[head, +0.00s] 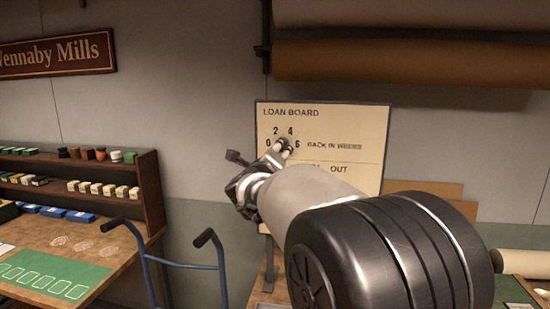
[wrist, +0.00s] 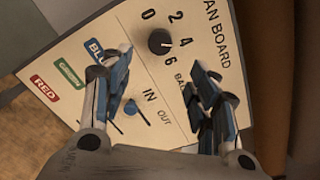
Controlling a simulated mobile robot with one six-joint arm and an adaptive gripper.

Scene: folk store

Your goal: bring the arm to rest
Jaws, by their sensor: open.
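My gripper (wrist: 163,100) is open and empty in front of the loan board, its two blue-padded fingers spread apart in the wrist view. In the head view my arm reaches forward and covers much of the board; the gripper's fingers are largely hidden behind my wrist. The cream loan board (head: 345,125) stands upright near the wall. In the wrist view the board (wrist: 150,28) appears tilted, with a black knob (wrist: 160,41) among the numbers 0, 2, 4 and 6. Blue, green and red labels and IN and OUT markings also show. Whether a finger touches the board I cannot tell.
A blue hand truck (head: 185,262) stands left of my arm. A wooden table (head: 95,265) with a green mat (head: 50,277) and a shelf (head: 148,175) of small boxes is at the left. Large rolls (head: 410,62) hang above the board. Bare wall lies between shelf and board.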

